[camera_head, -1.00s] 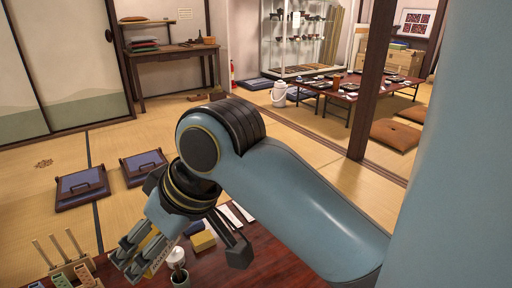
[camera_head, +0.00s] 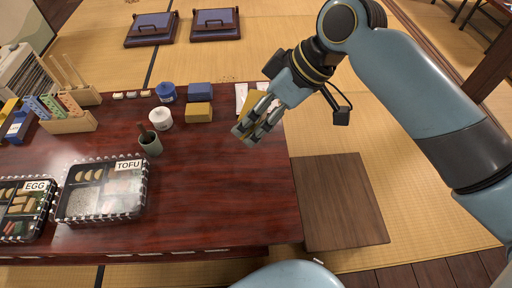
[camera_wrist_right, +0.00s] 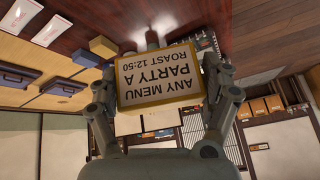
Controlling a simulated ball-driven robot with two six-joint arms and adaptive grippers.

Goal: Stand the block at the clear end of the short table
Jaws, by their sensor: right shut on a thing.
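My right gripper (camera_head: 257,122) is shut on a yellow block with a white label, held over the right part of the dark red table (camera_head: 225,185). In the wrist view the block (camera_wrist_right: 158,78) sits between the two fingers (camera_wrist_right: 162,100); its label reads "ANY MENU PARTY A ROAST 12:50" upside down. In the head view the fingers partly cover the block (camera_head: 255,101). I cannot tell whether its lower edge touches the tabletop. The table's right end is bare in front of the gripper. My left gripper is not in view.
Tofu tray (camera_head: 68,204), egg tray (camera_head: 14,226), green cup (camera_head: 150,147), white jar (camera_head: 160,119), yellow box (camera_head: 198,112) and blue box (camera_head: 200,91) stand on the table's left and middle. White strips (camera_head: 241,93) lie behind the gripper. A brown wooden board (camera_head: 338,205) is right of the table.

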